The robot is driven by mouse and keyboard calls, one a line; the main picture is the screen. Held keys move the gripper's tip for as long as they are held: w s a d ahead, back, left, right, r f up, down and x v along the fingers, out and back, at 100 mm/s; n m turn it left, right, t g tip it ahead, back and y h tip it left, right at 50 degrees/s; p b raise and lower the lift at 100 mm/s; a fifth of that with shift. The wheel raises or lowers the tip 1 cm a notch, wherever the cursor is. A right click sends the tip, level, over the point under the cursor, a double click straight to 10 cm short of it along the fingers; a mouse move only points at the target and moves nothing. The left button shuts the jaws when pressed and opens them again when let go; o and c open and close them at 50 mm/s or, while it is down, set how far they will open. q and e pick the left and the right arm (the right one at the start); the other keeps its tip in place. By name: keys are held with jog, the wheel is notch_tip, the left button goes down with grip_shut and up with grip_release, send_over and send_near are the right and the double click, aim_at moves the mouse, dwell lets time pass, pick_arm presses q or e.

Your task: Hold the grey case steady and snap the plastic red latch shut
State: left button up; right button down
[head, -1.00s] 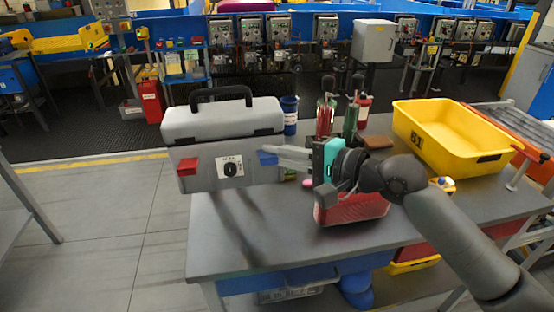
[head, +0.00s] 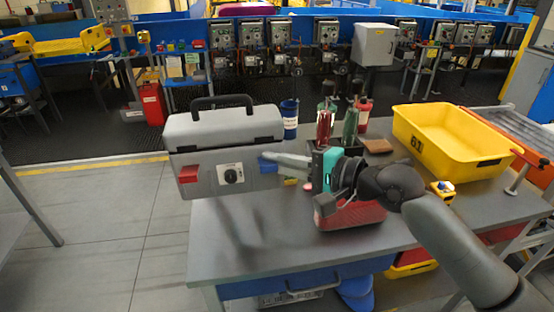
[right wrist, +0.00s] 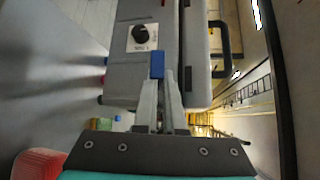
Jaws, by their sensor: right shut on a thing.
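The grey case (head: 223,128) with a black handle stands at the left end of the table, its front facing me. Its red latch (head: 188,173) is at the left of the front; I cannot tell whether it is fully shut. A blue latch (head: 267,163) is at the right of the front. My right gripper (head: 277,161) is shut on this blue latch. My left gripper is not in view.
The table (head: 235,250) holds a red box (head: 352,215) under my right arm, a blue cup (head: 289,118), a dark holder with red and green tools (head: 325,128), and a yellow bin (head: 450,140) at the right. The table front left is clear.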

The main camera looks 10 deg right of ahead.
jog(key=b, duration=0.5)
send_near(259, 187)
jog(key=shift+x, duration=2.65)
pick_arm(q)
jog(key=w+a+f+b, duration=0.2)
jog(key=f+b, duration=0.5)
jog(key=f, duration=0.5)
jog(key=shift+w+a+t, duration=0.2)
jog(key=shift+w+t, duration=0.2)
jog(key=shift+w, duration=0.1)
pick_arm(e)
notch_tip(259, 187, down, 11)
jog(key=shift+r, duration=0.2)
pick_arm(q)
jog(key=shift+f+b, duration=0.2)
jog(key=shift+b, duration=0.15)
pick_arm(e)
jog(key=shift+d+f, duration=0.1)
jog(key=shift+f, duration=0.05)
jog(key=shift+f, duration=0.3)
jog(key=c, duration=1.5)
grip_release()
jog(key=shift+s+f, duration=0.15)
jog(key=shift+f, duration=0.15)
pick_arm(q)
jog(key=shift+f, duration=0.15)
pick_arm(e)
jog(key=o, duration=0.3)
jog(key=shift+o, duration=0.2)
